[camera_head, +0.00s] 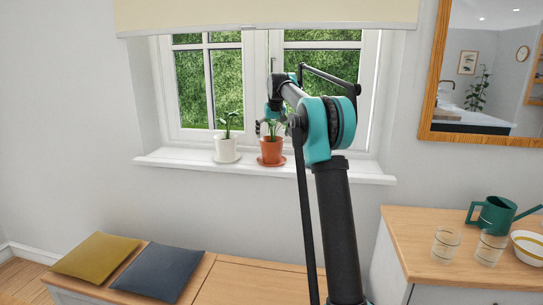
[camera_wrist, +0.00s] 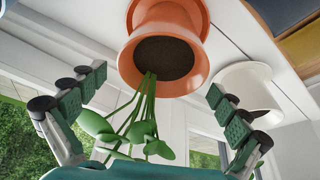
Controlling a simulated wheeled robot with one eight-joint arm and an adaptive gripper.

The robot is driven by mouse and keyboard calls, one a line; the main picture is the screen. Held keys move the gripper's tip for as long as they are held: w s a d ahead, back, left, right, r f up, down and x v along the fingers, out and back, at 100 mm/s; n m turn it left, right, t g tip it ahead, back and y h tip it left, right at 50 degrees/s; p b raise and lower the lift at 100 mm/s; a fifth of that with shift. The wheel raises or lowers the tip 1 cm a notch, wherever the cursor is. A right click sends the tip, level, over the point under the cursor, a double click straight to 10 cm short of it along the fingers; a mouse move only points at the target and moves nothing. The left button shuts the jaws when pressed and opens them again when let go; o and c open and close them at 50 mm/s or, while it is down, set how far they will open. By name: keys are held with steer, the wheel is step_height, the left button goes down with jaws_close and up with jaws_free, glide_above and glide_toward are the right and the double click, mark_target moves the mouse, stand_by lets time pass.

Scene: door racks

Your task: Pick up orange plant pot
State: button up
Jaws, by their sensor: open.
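The orange plant pot (camera_head: 271,151) stands upright on its saucer on the white window sill, with a green plant in it. In the wrist view the orange plant pot (camera_wrist: 194,72) shows its rim and dark soil, with the plant's stems and leaves reaching toward my gripper. My gripper (camera_wrist: 164,92) is open, one finger on each side of the pot and plant. The fingers look apart from the pot. In the head view my arm partly hides the gripper and the plant's leaves.
A white pot (camera_head: 227,150) with a plant stands left of the orange one on the sill (camera_head: 190,160). A window is behind. Below are two cushions on a bench. A cabinet at right holds a green watering can (camera_head: 493,215), glasses and a bowl.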

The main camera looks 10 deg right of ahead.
steer(key=shift+x, duration=3.5)
steer(key=shift+s+a, duration=0.1)
steer(key=shift+a, duration=0.05)
steer(key=c, duration=1.6)
steer(key=shift+o, duration=0.2)
steer(key=shift+r, duration=0.1)
